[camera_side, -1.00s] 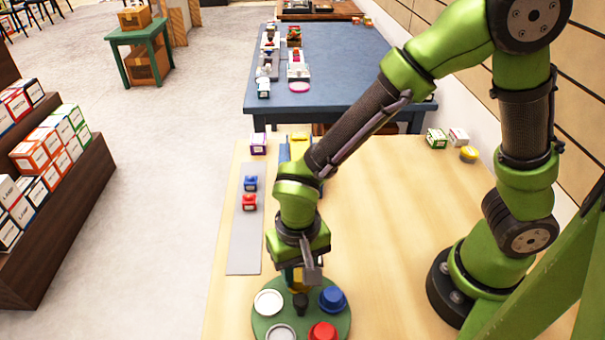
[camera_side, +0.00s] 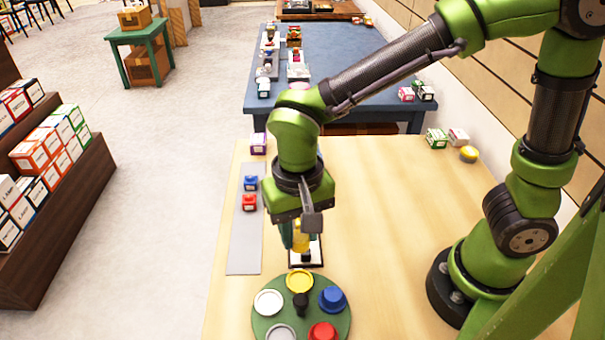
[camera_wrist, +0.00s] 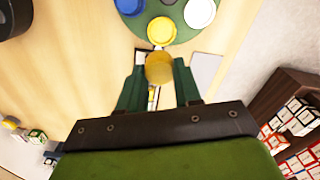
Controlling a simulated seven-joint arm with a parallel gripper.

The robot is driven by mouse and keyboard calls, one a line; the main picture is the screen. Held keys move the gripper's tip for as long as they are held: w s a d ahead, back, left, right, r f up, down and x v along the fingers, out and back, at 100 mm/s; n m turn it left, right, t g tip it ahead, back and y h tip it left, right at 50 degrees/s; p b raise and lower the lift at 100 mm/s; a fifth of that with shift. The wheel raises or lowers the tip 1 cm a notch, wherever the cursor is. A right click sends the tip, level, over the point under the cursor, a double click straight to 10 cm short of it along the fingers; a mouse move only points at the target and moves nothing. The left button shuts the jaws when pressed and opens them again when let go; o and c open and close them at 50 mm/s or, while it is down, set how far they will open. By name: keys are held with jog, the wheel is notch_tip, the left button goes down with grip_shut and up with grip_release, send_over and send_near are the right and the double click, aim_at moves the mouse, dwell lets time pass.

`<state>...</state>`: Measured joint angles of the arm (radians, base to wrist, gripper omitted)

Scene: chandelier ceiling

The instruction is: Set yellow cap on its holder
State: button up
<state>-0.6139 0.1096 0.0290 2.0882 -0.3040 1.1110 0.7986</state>
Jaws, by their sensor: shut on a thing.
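My gripper (camera_side: 301,246) is shut on a yellow cap (camera_side: 300,234), seen between the fingers; it also shows as a rounded yellow piece in the wrist view (camera_wrist: 159,68). The gripper points down, just behind the round green stand. A yellow round seat (camera_side: 299,281) on the stand's back edge is in the open, apart from the held cap; it shows in the wrist view (camera_wrist: 161,31) too. A small black-and-white piece (camera_side: 306,261) lies on the table below the gripper, partly hidden by it.
The green stand (camera_side: 262,325) also bears blue (camera_side: 332,298), red (camera_side: 322,332) and white (camera_side: 268,302) round pieces around a black knob (camera_side: 301,304). A grey strip (camera_side: 244,250) to the left holds small blue and red items. The table's right side is mostly clear.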

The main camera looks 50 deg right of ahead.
jog(key=w+d+m, duration=0.2)
jog(key=w+d, duration=0.6)
jog(key=d, duration=0.2)
jog(key=shift+n, duration=0.6)
jog(key=shift+w+d+f, duration=0.15)
jog(key=shift+f, duration=1.35)
jog(key=shift+w+d+f, duration=0.15)
jog(key=shift+f, duration=1.3)
jog(key=shift+f, duration=0.3)
jog(key=shift+f, duration=0.25)
jog(key=shift+f, duration=0.5)
jog(key=o, duration=1.1)
jog(key=shift+c, duration=0.2)
jog(key=shift+o, duration=0.3)
